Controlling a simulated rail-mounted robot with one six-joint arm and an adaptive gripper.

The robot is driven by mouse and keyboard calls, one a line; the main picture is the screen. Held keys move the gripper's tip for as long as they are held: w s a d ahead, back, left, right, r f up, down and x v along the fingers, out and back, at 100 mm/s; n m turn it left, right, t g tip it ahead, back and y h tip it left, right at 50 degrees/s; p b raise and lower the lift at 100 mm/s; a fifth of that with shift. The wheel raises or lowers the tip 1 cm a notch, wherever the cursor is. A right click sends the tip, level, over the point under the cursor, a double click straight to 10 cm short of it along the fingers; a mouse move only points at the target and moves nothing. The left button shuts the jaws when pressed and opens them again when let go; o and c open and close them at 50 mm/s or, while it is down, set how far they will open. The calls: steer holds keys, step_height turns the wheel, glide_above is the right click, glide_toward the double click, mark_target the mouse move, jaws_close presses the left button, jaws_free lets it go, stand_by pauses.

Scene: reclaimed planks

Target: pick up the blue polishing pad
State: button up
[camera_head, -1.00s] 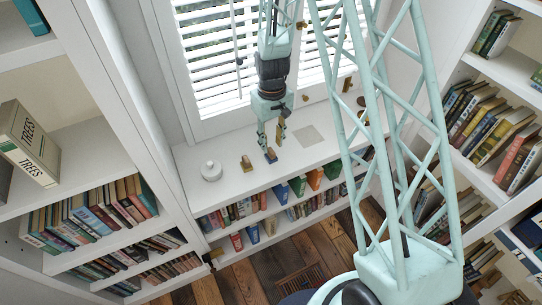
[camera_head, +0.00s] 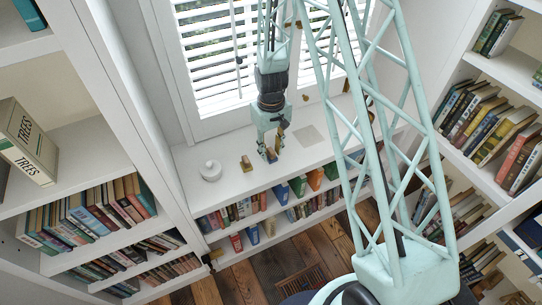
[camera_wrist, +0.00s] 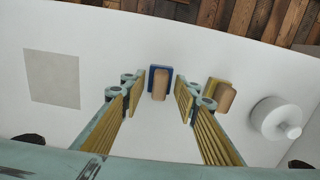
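The blue polishing pad (camera_wrist: 151,79) has a blue base and a tan wooden block on top. It lies on the white shelf top, and in the head view (camera_head: 271,156) it is partly hidden by my gripper. My gripper (camera_wrist: 154,92) is open, with its ribbed yellow-lined fingers spread to the left and right of the pad. In the head view my gripper (camera_head: 270,150) points down just over the pad. I cannot tell if the fingers touch it.
A similar yellow pad (camera_wrist: 213,86) with a wooden top lies close to the right finger in the wrist view. A white lidded jar (camera_head: 210,171) stands further left in the head view. A grey square (camera_head: 309,135) lies flat on the white shelf top (camera_head: 222,192). The window blinds (camera_head: 215,65) rise behind.

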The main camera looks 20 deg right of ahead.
mark_target(271, 150)
stand_by(0.3)
steer(key=c, duration=0.8)
steer(key=shift+r, duration=0.1)
steer(key=shift+c, duration=0.2)
steer(key=shift+r+p, duration=0.45)
steer(key=shift+r, duration=1.3)
steer(key=s+r, duration=0.1)
steer(key=s, duration=1.5)
steer(key=shift+r+p, duration=0.15)
steer(key=shift+p, duration=0.25)
steer(key=shift+o, duration=0.9)
steer(key=shift+c, duration=0.9)
